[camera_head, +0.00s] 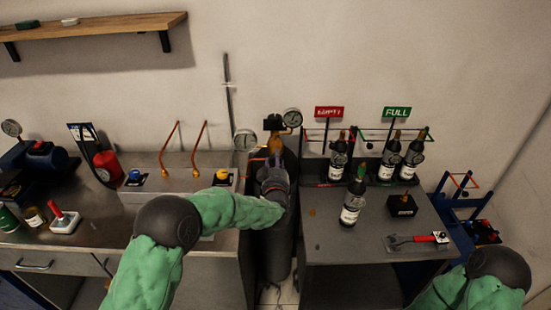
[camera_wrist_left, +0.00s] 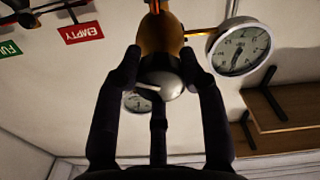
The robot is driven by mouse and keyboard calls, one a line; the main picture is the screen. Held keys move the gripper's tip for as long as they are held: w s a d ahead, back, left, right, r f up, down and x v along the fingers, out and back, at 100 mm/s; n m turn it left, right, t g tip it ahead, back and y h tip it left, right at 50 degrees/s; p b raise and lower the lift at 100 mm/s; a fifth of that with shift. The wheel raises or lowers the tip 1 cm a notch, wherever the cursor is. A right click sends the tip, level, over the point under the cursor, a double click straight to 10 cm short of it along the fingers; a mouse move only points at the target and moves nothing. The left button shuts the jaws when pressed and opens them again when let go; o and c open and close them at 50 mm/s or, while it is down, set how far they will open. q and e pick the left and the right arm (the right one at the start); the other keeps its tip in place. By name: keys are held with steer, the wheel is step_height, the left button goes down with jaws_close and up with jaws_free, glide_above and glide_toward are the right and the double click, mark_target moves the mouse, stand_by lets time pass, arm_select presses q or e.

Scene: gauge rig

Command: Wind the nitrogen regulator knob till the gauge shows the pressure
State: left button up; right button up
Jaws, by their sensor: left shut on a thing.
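The brass nitrogen regulator (camera_head: 273,122) sits at the top of a dark cylinder (camera_head: 284,250) between the two benches. Two round white gauges flank it, one at its upper right (camera_head: 292,117) and one at its lower left (camera_head: 245,139). In the left wrist view a gauge (camera_wrist_left: 239,48) shows large at the right, with a dark needle; its numbers are too small to read surely. My left gripper (camera_wrist_left: 160,75) has its fingers closed around the rounded regulator knob (camera_wrist_left: 160,84) below the brass body. In the head view this gripper (camera_head: 273,160) covers the knob. My right gripper is out of view.
The right bench (camera_head: 350,246) holds dark bottles (camera_head: 351,208), a black block (camera_head: 402,205) and a red-handled tool (camera_head: 425,238). Red EMPTY (camera_head: 329,112) and green FULL (camera_head: 397,112) signs stand behind.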

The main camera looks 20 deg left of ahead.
arm_select(q)
steer(key=m+p, duration=0.1)
steer(key=m, duration=0.2)
steer(key=shift+r+m+p, duration=0.15)
steer(key=shift+m+p, duration=0.15)
steer(key=shift+p, duration=0.05)
steer(key=shift+m+p, duration=0.65)
steer(key=shift+m, duration=0.85)
steer(key=o, duration=1.2)
steer(key=shift+c, duration=0.2)
